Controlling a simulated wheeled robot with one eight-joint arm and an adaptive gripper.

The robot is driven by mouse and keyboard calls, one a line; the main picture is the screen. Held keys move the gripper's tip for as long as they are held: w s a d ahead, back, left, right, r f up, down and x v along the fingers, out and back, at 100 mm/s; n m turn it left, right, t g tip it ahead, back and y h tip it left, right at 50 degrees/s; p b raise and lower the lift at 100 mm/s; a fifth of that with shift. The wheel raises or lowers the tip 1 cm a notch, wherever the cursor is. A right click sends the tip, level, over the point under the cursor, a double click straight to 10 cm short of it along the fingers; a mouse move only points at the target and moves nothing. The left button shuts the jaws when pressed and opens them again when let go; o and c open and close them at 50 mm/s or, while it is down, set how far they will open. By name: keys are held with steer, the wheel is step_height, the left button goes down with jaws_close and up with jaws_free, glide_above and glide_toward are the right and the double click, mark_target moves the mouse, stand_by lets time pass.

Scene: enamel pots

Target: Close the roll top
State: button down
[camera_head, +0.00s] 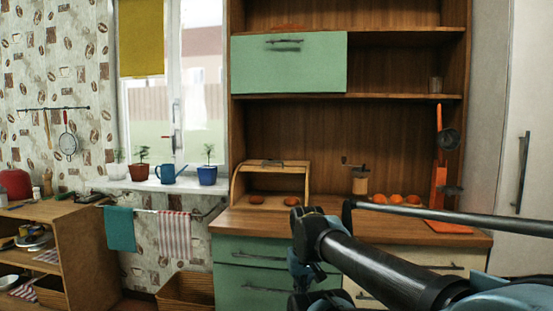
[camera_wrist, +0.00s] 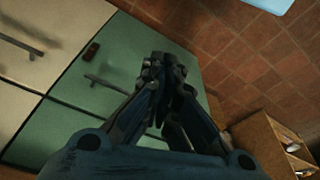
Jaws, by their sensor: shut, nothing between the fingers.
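The roll top bread box (camera_head: 239,185) is wooden and stands at the left end of the counter. Its front is open, with the slatted cover rolled up and a dark handle (camera_head: 272,163) at the top edge. Round brown buns (camera_head: 257,199) show inside. In the wrist view, my gripper (camera_wrist: 168,60) has its fingers together and empty, above green cabinet fronts with bar handles. In the head view, my arm crosses the lower right, in front of the counter; the fingertips are not clear there. The bread box is not in the wrist view.
The counter (camera_head: 335,222) holds a grinder (camera_head: 360,180), several orange-brown round items (camera_head: 396,199) and an orange stand with a ladle (camera_head: 440,150). A green cabinet door (camera_head: 290,70) hangs above. A wicker basket (camera_head: 186,291) and a shelf unit (camera_head: 75,235) stand at left.

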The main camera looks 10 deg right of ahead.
steer(key=w+d+r+m+t+h, duration=0.1)
steer(key=w+r+m+t, duration=0.15)
steer(key=w+r, duration=3.5)
steer(key=w+r+m, duration=0.1)
steer(key=w+r, duration=0.3)
steer(key=w, duration=1.1)
glide_above(277, 167)
steer(key=shift+t+h, duration=0.25)
steer(key=shift+h, duration=0.05)
steer(key=f, duration=0.8)
steer(key=shift+s+f, duration=0.25)
steer(key=shift+f, duration=0.1)
